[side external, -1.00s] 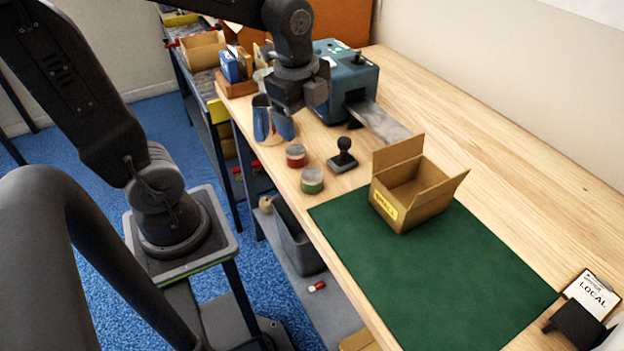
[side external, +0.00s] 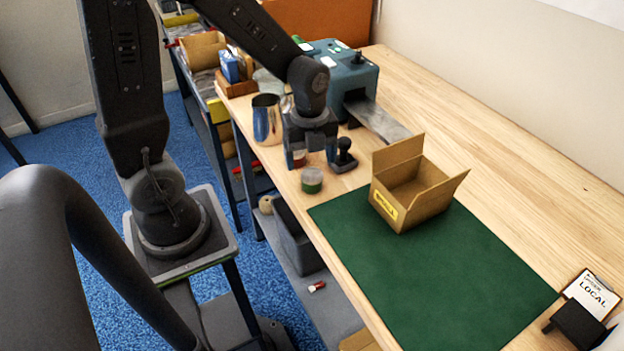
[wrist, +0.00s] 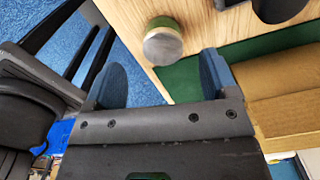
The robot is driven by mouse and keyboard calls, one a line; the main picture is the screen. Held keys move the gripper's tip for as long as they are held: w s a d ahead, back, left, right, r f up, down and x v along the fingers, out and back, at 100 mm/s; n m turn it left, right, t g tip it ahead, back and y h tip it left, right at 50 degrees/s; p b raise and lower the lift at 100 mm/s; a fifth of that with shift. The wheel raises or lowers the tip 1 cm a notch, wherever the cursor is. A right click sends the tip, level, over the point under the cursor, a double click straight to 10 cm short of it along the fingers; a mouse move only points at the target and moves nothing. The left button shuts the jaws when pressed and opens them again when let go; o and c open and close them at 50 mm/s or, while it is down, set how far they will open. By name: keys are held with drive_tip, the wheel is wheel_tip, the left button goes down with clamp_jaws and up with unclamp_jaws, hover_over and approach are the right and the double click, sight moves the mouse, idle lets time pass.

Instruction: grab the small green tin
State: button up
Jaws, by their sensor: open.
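The small green tin (side external: 312,181) stands upright near the front edge of the bench, with a grey lid and a green side. It also shows in the wrist view (wrist: 162,43), just beyond the fingertips and lined up with the gap between them. My gripper (side external: 311,160) points down above the bench behind the green tin, close to it. In the wrist view my gripper (wrist: 164,77) has its two fingers wide apart with nothing between them. A red tin (side external: 299,159) is partly hidden by my gripper.
A black hand stamp (side external: 344,157) stands close to the right of my gripper. An open carton (side external: 408,205) sits on the green mat (side external: 430,290), which is otherwise clear. A metal jug (side external: 266,122) and a blue-grey machine (side external: 350,75) stand behind.

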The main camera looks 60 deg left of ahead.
sight(312, 174)
drive_tip(key=shift+w+d+f, duration=0.1)
drive_tip(key=shift+d+f, duration=0.05)
drive_tip(key=shift+f, duration=1.2)
drive_tip(key=shift+d+f, duration=0.1)
drive_tip(key=shift+f, duration=1.2)
drive_tip(key=shift+c, duration=0.5)
drive_tip(key=c, duration=0.9)
drive_tip(key=shift+r, duration=0.15)
